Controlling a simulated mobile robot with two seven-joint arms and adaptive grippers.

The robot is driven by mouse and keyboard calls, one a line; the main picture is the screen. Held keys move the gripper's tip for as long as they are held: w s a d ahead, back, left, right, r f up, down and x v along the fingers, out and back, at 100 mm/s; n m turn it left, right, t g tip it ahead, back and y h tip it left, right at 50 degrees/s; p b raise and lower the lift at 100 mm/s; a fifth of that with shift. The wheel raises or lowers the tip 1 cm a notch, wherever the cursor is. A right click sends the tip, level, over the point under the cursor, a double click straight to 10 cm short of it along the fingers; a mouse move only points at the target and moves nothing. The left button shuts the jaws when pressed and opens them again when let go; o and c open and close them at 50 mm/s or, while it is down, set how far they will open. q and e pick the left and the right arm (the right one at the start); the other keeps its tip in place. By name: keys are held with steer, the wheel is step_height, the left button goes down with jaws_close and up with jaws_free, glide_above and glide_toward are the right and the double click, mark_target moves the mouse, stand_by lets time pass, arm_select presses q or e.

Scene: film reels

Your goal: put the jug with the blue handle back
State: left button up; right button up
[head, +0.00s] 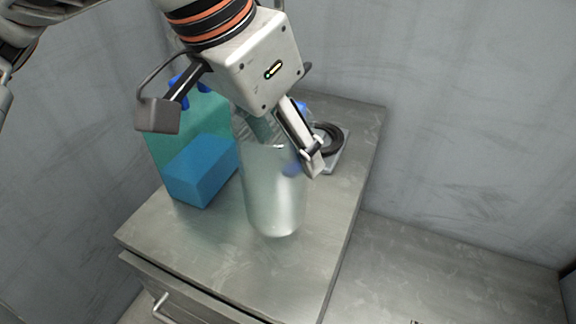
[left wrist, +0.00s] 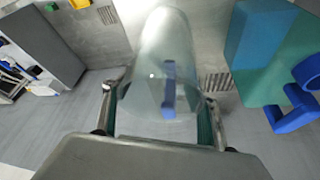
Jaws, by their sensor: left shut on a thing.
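The clear jug (head: 273,200) is in my left gripper (head: 287,147), with one finger on each side of it near its upper end. It stands roughly upright over the metal cabinet top (head: 225,250); I cannot tell whether its base touches. Its blue handle (left wrist: 168,88) shows in the left wrist view, where the jug (left wrist: 165,45) lies between the two fingers of the left gripper (left wrist: 160,105). In the head view the handle is only a blue blur through the clear wall. My right gripper is not in view.
The front of the cabinet top is clear. A drawer handle (head: 163,308) sticks out below.

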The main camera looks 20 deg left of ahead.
arm_select(q)
step_height(320, 180, down, 4)
steer(key=shift+s+r+b, duration=0.1)
steer(key=shift+b, duration=0.5)
steer(key=shift+f, duration=0.35)
steer(key=shift+r, duration=0.15)
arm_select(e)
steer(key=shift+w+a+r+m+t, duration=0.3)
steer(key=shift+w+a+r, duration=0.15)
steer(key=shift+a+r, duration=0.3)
arm_select(q)
steer(key=o, duration=1.9)
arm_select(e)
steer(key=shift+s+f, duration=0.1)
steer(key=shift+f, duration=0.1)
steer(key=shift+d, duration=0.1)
